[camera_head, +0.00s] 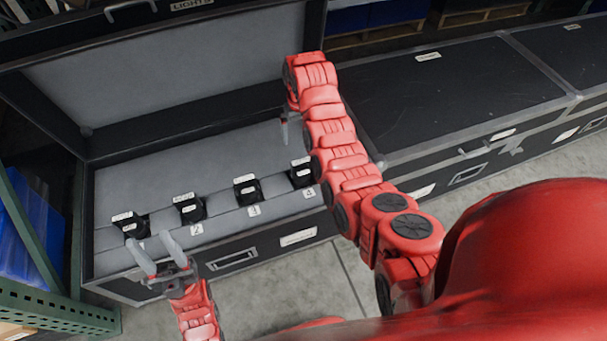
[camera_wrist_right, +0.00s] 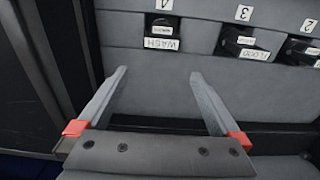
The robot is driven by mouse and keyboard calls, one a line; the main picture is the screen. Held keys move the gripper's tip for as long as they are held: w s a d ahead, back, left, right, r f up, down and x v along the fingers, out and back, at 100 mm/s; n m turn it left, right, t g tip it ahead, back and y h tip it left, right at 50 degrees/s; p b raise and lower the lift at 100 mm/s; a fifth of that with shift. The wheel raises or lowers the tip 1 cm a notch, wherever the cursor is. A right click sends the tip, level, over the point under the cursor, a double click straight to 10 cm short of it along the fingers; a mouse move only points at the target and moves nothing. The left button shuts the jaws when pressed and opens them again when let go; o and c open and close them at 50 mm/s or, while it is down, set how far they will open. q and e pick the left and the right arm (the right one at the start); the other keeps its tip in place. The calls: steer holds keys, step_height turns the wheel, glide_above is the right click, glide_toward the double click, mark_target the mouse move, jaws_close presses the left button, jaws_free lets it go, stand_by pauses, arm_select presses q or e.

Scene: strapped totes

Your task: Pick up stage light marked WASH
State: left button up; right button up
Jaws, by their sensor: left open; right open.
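The stage light marked WASH (camera_wrist_right: 162,27) sits in slot 4 of the grey foam, its label upside down in the right wrist view. In the head view it is the rightmost black light (camera_head: 301,174), partly beside my right arm. My right gripper (camera_wrist_right: 158,74) is open and empty, with its fingertips pointing toward the WASH light and apart from it. In the head view my right gripper (camera_head: 285,130) hangs over the case, mostly hidden by its arm. My left gripper (camera_head: 155,250) is open and empty at the front edge of the case, near slots 1 and 2.
The open black case (camera_head: 215,268) holds other lights: one in slot 3 (camera_head: 247,189) labelled FLOOD (camera_wrist_right: 252,54), one in slot 2 (camera_head: 189,207) and one in slot 1 (camera_head: 131,224). Its raised lid (camera_head: 160,75) stands behind. A closed black case (camera_head: 450,90) is at right.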

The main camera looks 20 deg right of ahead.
steer(key=b, duration=0.2)
glide_toward(302, 169)
steer(key=f, duration=0.5)
steer(key=shift+w+f, duration=0.1)
steer(key=shift+w, duration=0.25)
steer(key=f, duration=0.2)
steer(key=f+b, duration=0.1)
steer(key=shift+s+f, duration=0.25)
steer(key=shift+f, duration=0.15)
steer(key=shift+w+f, duration=0.1)
steer(key=shift+f, duration=0.55)
steer(key=shift+c, duration=0.2)
jaws_close()
